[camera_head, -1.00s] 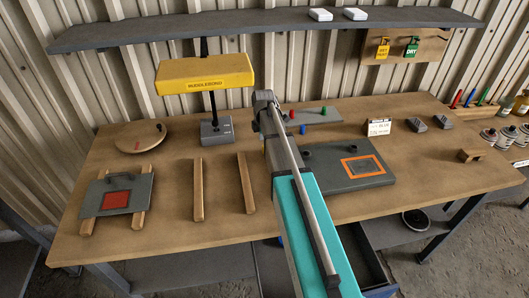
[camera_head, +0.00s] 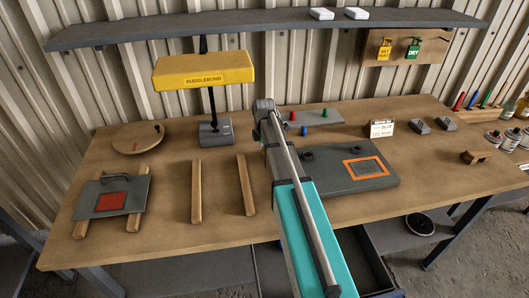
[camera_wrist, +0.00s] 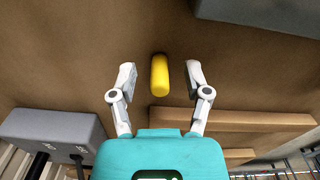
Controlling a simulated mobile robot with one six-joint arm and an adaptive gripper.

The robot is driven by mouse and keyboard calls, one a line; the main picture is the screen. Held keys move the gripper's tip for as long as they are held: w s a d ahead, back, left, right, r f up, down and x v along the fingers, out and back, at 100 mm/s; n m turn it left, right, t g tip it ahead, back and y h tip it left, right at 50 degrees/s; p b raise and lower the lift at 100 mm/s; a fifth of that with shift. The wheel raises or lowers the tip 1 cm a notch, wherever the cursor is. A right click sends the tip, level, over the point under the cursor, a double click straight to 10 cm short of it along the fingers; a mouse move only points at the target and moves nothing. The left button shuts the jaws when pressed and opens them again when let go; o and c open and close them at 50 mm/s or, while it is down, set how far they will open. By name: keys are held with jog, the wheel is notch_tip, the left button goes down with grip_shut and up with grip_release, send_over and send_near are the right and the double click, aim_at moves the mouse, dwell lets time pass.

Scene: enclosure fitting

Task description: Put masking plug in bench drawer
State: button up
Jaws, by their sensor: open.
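A yellow rounded plug (camera_wrist: 159,75) lies on the brown bench top in the wrist view, between the fingers of my gripper (camera_wrist: 160,70). I take it for the masking plug. My gripper is open, with a gap on each side of the plug. In the head view my arm hides the plug and my gripper. The bench drawer (camera_head: 378,262) shows in part under the bench's front edge, pulled out, partly hidden by my arm.
Two wooden strips (camera_head: 197,190) lie left of my arm. A grey plate with an orange frame (camera_head: 345,182) lies right. A yellow lamp (camera_head: 204,70) on a grey base stands behind. A tray with coloured pegs (camera_head: 318,118) is at the back.

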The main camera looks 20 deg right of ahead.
grip_shut()
dwell(0.3)
jog(key=shift+r, duration=0.25)
notch_tip(320, 180, up, 2)
jog(key=p, duration=0.2)
jog(key=shift+r+p, duration=0.1)
jog(key=shift+p, duration=0.25)
jog(key=s+a+r+p, duration=0.1)
jog(key=s+r+p, duration=0.9)
jog(key=s, duration=0.4)
jog(key=shift+a+r, duration=0.2)
